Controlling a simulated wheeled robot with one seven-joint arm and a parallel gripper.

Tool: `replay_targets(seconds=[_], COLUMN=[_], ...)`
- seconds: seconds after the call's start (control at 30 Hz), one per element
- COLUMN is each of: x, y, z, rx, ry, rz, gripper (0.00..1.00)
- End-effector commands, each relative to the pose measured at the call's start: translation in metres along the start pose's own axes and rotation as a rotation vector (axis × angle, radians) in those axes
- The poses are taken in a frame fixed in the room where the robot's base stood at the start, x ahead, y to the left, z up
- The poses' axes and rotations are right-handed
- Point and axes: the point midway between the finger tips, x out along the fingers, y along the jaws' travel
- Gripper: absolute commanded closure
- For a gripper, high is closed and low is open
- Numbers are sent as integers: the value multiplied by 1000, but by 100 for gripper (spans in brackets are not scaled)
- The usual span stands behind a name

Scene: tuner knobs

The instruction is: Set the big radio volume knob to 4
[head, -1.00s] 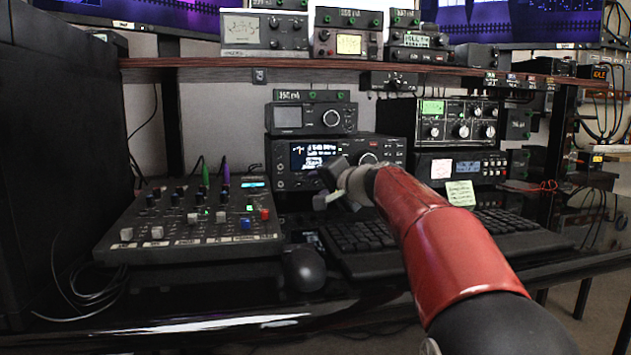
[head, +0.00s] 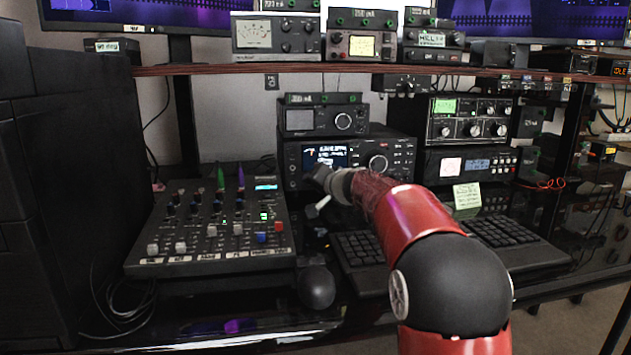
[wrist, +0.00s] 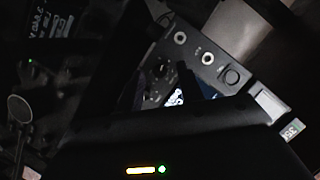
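The big radio (head: 400,160) stands under the shelf at the middle of the desk, with a lit display (head: 326,156) and a large round knob (head: 377,164). Its smaller knobs are too small to read, and I cannot tell which is the volume knob or where it points. My gripper (head: 318,194) is in front of the radio's lower left part, left of and below the large knob, hiding some of the front. The dark wrist view shows a tilted front panel (wrist: 205,55) with round sockets or knobs. I cannot tell whether the gripper is open or touches anything.
A mixer (head: 215,225) lies at the left, with a mouse (head: 316,287) beside it. A keyboard (head: 505,240) lies under my arm. A smaller radio (head: 322,119) sits on the big radio. More units (head: 468,121) stand at the right, below the shelf (head: 230,69).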

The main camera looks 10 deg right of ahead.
Motion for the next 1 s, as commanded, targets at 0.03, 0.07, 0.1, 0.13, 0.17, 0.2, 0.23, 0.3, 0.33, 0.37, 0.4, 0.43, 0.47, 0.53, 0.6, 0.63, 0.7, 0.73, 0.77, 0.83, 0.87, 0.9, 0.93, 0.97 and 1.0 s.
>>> replay_targets(seconds=[0.03, 0.07, 0.1, 0.13, 0.17, 0.2, 0.23, 0.3, 0.33, 0.37, 0.4, 0.43, 0.47, 0.53, 0.6, 0.63, 0.7, 0.73, 0.77, 0.83, 0.87, 0.9, 0.93, 0.97, 1.0], x=[3, 4, 5, 6, 6, 6, 6, 6, 6, 6, 6, 5, 5, 5, 5, 5, 5, 5, 6, 6, 7, 7, 7, 8, 8], y=[-1, -1, 0, 0, 0, 0, 0, 0, 0, 0, 0, 0, 0, 0, 0, 0, 0, 0, 1, 3, 4, 5, 6, 8, 8], z=[-1, -1, -1, 0, 0, 0, 0, 0, 0, 0, 0, 0, 0, 0, 0, 0, 0, 0, 0, 2, 3, 4, 4, 4, 5], rx=[0, 0, 0, 0, 0, 0, 0, 0, 0, 0, 0, 0, 0, 0, 0, 1, 1, 1, 4, 21, 35, 58, 78, 102, 135], ry=[1, 1, 1, 1, 1, 1, 1, 1, 1, 1, 1, 1, 1, 1, 1, 1, 1, 1, 1, 2, 2, 3, 4, 4, 4], rz=[0, 0, 0, 0, 0, 0, 0, 0, 0, 0, 0, 0, 0, 0, 0, 0, 0, -1, -2, -10, -15, -26, -34, -44, -58], gripper=[63, 63, 63, 63, 63, 63, 63, 63, 63, 67, 72, 76, 80, 89, 98, 100, 100, 100, 100, 100, 100, 100, 100, 100, 100])
